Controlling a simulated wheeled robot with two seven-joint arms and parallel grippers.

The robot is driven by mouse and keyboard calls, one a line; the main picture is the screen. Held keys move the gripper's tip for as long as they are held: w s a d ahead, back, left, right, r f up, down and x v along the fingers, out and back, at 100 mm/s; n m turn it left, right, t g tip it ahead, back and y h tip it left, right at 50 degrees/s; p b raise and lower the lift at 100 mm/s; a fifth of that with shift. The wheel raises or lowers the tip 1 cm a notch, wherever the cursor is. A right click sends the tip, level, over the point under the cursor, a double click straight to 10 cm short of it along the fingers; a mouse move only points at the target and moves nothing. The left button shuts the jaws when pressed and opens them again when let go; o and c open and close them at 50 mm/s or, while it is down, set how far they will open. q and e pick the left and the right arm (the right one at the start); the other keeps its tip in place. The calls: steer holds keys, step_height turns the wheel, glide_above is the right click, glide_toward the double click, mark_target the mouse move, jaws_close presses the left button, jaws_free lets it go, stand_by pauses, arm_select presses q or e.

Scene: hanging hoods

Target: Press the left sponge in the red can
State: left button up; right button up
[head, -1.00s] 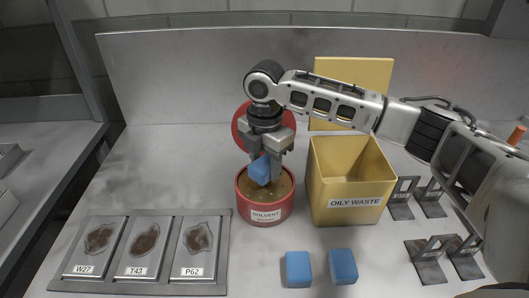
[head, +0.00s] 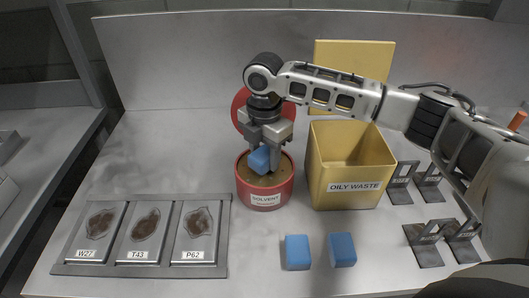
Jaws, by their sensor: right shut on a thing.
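The red can (head: 265,197), labelled SOLVENT, stands open in the middle of the bench, with its round red lid (head: 240,108) raised behind it. My right gripper (head: 266,160) points down over the can and is shut on a blue sponge (head: 259,160). The sponge is tilted and sits at the can's mouth, just above or touching the brownish surface inside; I cannot tell which. Two more blue sponges lie on the bench in front, one on the left (head: 297,252) and one on the right (head: 343,250). My left gripper is not in view.
A yellow OILY WASTE bin (head: 346,188) with its lid (head: 352,75) up stands right of the can. A grey tray (head: 140,270) with stained plates W27, T43 and P62 is at front left. Several metal holders (head: 423,256) stand at right. The bench between tray and can is clear.

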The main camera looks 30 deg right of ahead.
mark_target(265, 153)
steer(key=shift+f, duration=0.6)
stand_by(1.2)
steer(key=shift+r, duration=0.1)
steer(key=shift+r, duration=3.5)
